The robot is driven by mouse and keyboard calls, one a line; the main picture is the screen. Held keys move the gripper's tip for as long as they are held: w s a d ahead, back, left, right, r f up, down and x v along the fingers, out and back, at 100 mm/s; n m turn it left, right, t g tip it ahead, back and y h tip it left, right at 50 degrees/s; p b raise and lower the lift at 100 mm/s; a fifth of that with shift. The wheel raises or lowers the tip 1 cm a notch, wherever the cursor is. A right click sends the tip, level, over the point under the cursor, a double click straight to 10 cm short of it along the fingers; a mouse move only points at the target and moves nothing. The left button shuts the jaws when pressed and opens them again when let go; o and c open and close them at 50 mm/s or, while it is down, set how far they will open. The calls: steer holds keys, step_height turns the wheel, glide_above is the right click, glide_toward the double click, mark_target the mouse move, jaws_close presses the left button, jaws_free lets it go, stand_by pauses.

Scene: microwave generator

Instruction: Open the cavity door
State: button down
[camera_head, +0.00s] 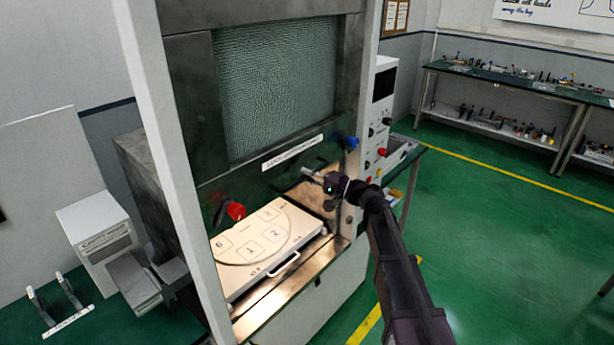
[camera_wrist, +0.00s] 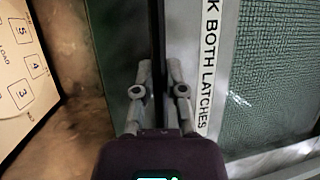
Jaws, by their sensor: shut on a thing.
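The cavity door (camera_head: 275,90) is a dark-framed panel with a mesh window. It stands raised above the lit cavity opening, so the cavity is at least partly open. A label strip (camera_head: 292,153) crosses its lower part; in the wrist view the label (camera_wrist: 208,65) reads in part "BOTH LATCHES". My gripper (camera_head: 312,176) is at the door's lower edge. In the wrist view my gripper (camera_wrist: 159,82) has its two fingers on either side of a dark bar (camera_wrist: 158,30), shut on it. This bar looks like the door handle; the exact contact is hard to see.
A white numbered tray (camera_head: 262,240) with a front handle lies in the cavity below the door. A red knob (camera_head: 235,211) and a blue knob (camera_head: 351,143) flank the opening. A control panel (camera_head: 381,130) stands at right. Green floor (camera_head: 480,220) is clear further right.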

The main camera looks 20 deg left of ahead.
mark_target(292, 161)
steer(key=shift+r+p, duration=1.15)
steer(key=shift+r, duration=0.4)
steer(key=c, duration=0.7)
jaws_free()
steer(key=shift+d, duration=0.1)
steer(key=shift+f, duration=0.1)
steer(key=shift+d+f+b, duration=0.15)
steer(key=shift+f+b, duration=4.85)
steer(key=shift+d+f+b, duration=0.2)
steer(key=shift+f+b, duration=4.75)
steer(key=shift+b, duration=0.1)
steer(key=shift+d+f+b, duration=0.15)
steer(key=shift+f+b, duration=4.85)
steer(key=shift+s, duration=0.1)
